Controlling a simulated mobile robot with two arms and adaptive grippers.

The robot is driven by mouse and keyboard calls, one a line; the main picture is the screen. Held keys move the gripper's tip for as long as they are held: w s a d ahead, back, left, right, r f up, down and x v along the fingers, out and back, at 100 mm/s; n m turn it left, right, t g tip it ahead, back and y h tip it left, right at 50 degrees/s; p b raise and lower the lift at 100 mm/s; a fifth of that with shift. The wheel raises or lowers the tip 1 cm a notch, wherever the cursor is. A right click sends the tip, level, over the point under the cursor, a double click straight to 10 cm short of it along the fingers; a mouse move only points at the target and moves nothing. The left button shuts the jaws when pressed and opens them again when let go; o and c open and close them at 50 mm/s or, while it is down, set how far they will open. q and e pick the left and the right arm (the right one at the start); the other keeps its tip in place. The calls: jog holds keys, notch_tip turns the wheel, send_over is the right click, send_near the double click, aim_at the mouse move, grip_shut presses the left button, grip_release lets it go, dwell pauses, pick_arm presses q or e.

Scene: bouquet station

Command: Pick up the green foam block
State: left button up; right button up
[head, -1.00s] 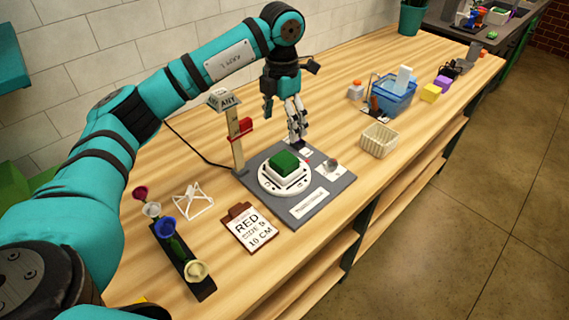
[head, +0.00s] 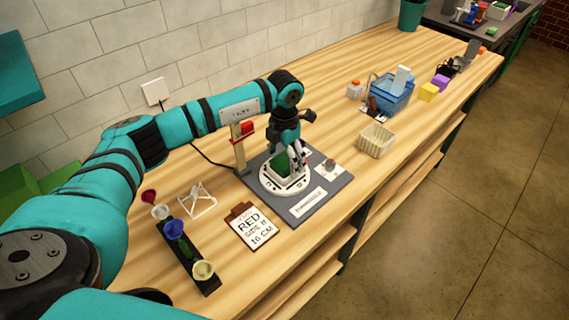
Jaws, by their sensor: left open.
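The green foam block (head: 281,164) sits in a white holder on the round white turntable (head: 268,186), which stands on a dark grey board (head: 336,184). My left gripper (head: 292,166) is open and low over the block, its fingers pointing down around or beside it. The fingers hide part of the block, and I cannot tell whether they touch it. My right gripper is not in view.
A clipboard card (head: 251,226) and a black rack with several flowers (head: 190,255) lie in front left. A wire stand (head: 198,200) is near the rack. A cream basket (head: 376,141) and a blue bin (head: 390,95) stand to the right. A post with a red clamp (head: 240,145) rises behind the board.

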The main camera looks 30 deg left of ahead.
pick_arm(q)
jog(key=c, duration=1.4)
jog(key=shift+o, duration=0.2)
jog(key=shift+r, duration=0.15)
